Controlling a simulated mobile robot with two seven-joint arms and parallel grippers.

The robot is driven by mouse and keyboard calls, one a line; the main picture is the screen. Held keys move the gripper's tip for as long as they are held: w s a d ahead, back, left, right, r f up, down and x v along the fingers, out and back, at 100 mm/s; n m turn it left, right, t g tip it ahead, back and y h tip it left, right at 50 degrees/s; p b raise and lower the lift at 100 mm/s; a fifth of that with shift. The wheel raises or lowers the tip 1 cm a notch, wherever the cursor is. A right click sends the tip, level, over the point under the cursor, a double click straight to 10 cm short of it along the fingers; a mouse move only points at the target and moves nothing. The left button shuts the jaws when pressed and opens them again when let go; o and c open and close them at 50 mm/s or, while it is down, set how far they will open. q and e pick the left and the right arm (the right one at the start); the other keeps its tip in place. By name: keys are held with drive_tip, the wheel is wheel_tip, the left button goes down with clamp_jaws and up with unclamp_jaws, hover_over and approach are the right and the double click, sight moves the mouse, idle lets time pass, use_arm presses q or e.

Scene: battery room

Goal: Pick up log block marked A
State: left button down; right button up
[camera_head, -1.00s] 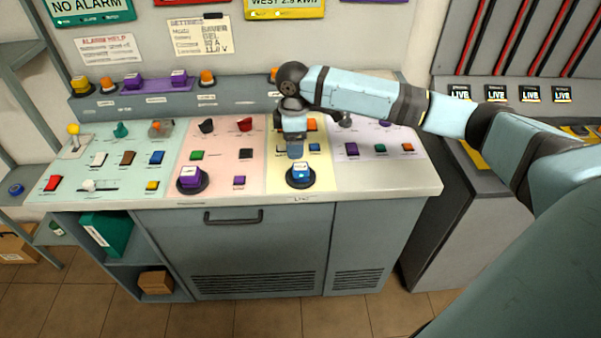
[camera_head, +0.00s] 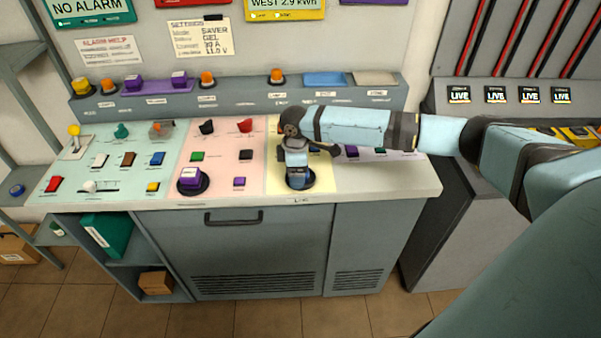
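My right gripper (camera_head: 298,178) comes in from the right and points down onto a round black pad (camera_head: 310,181) on the pale yellow section of the console. The blue block seen on this pad earlier is now mostly or wholly hidden by the gripper. I cannot see whether the fingers are closed on it. A purple block (camera_head: 189,178) with a light top sits on another round black pad (camera_head: 204,186) on the pink section. No letter A can be read on either block. My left gripper is not in view.
The console top (camera_head: 385,182) holds several small switches and knobs. Purple blocks (camera_head: 179,78) and orange buttons (camera_head: 207,78) line the raised ledge behind. A blue plate (camera_head: 325,79) lies on the ledge's right part. A grey cabinet (camera_head: 455,185) stands at the right.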

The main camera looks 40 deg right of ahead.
drive_tip(key=c, duration=1.1)
